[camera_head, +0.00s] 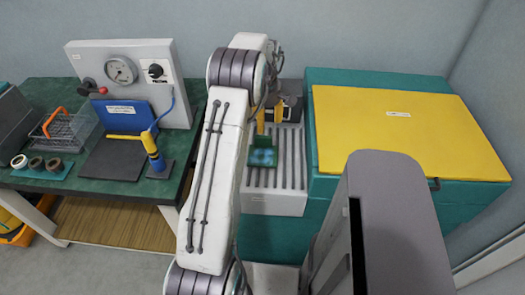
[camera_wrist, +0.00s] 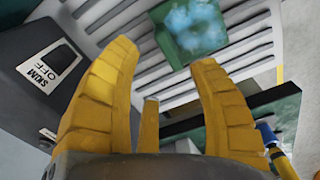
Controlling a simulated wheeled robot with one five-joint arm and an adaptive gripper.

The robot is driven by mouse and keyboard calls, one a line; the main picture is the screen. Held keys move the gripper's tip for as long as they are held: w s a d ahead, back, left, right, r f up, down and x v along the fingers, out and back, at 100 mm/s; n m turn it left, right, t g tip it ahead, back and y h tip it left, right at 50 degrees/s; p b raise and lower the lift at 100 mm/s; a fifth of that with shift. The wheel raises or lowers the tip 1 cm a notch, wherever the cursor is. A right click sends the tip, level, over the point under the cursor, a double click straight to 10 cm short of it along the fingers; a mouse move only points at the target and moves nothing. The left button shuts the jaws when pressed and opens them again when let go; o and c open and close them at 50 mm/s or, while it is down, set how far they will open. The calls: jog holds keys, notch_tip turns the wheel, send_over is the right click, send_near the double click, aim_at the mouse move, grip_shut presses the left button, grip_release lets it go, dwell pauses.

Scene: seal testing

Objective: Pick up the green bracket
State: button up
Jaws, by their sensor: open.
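A green square piece with a pale blue patch, apparently the green bracket (camera_head: 263,156), sits on a white ribbed surface (camera_head: 285,180) in the head view. In the wrist view the green bracket (camera_wrist: 208,32) is at the top centre, beyond the fingertips, cut off by the frame edge. My gripper (camera_wrist: 165,58) has its yellow fingers spread, with nothing between them. In the head view my gripper (camera_head: 268,120) is just behind the bracket, partly hidden by my arm. I cannot tell its exact height above the ribbed surface.
A dark box labelled "SKIM OFF" (camera_wrist: 40,70) stands close left of the fingers in the wrist view. A teal cabinet with a yellow lid (camera_head: 400,130) borders the ribbed surface on the right. A green workbench with a gauge panel (camera_head: 130,75) is at left.

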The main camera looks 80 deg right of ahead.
aim_at(263, 138)
jog(key=n, duration=0.2)
jog(key=shift+a+f+n, duration=0.1)
jog(key=shift+a+n, duration=0.05)
jog(key=shift+n, duration=0.15)
jog(key=shift+w+a+f+p, duration=0.15)
jog(key=shift+f+p, duration=0.15)
jog(key=shift+f, duration=1.5)
jog(key=shift+w+f+p, duration=0.1)
jog(key=shift+f+p, duration=0.15)
jog(key=shift+f, duration=1.55)
jog(key=shift+c, duration=0.2)
jog(key=shift+r, duration=0.1)
grip_shut()
